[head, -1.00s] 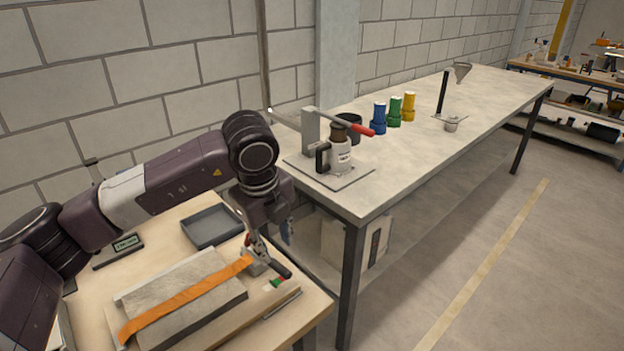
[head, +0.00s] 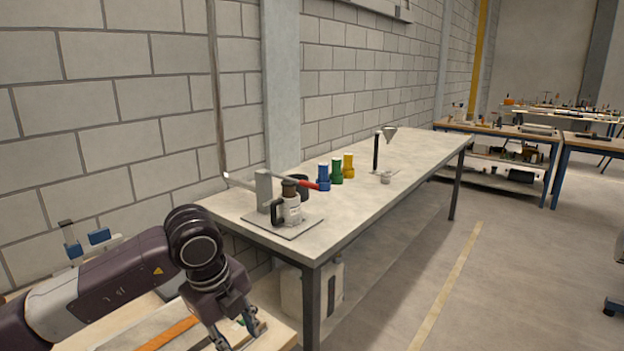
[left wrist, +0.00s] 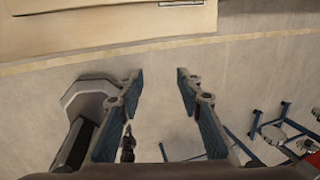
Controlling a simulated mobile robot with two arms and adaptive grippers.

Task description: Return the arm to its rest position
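My left arm comes in from the lower left of the head view and bends down at the wrist. My left gripper (head: 236,338) is at the bottom of that view, over the near end of the wooden table (head: 278,338). In the left wrist view my left gripper (left wrist: 157,76) is open, with its two blue-padded fingers apart and nothing between them. An orange strap (head: 170,334) lies on the table to the left of the gripper, partly cut off by the frame. My right gripper is not in view.
A block wall runs behind.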

